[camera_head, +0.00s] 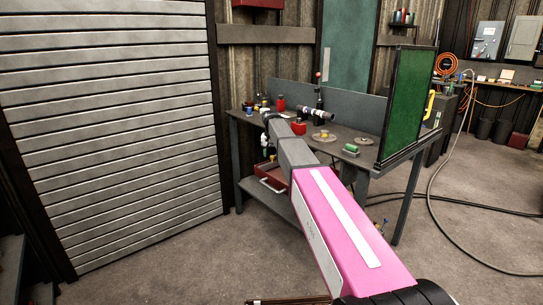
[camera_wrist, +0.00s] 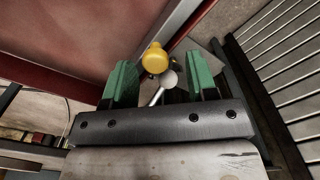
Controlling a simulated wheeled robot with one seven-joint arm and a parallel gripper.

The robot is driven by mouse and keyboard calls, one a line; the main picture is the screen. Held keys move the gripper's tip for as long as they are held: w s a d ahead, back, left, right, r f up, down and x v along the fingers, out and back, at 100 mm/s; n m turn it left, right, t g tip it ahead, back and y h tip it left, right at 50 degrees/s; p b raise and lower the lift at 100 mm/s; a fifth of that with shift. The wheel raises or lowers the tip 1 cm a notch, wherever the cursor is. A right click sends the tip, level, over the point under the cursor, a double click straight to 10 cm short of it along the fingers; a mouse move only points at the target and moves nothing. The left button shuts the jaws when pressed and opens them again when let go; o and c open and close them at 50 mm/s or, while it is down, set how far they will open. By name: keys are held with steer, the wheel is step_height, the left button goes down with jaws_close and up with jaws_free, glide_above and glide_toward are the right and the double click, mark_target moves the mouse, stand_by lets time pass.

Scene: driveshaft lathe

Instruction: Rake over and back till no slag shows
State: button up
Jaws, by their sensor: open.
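My gripper (camera_wrist: 163,76) has two green fingers, spread apart with nothing clamped between them. A yellow knob (camera_wrist: 155,58) shows just past the fingertips, nearer the left finger. A grey ball-ended rod (camera_wrist: 168,79) shows between the fingers; I cannot tell whether it touches either one. I cannot tell whether the knob or rod belongs to a rake. No slag can be made out in either view. In the head view my arm reaches to the left end of the workbench (camera_head: 345,133), and my gripper is mostly hidden there.
A green panel (camera_head: 408,105) stands at the right end. A slatted shutter (camera_head: 110,120) is left; a hose (camera_head: 430,200) crosses the floor.

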step_height(320, 180, up, 10)
stand_by(0.4)
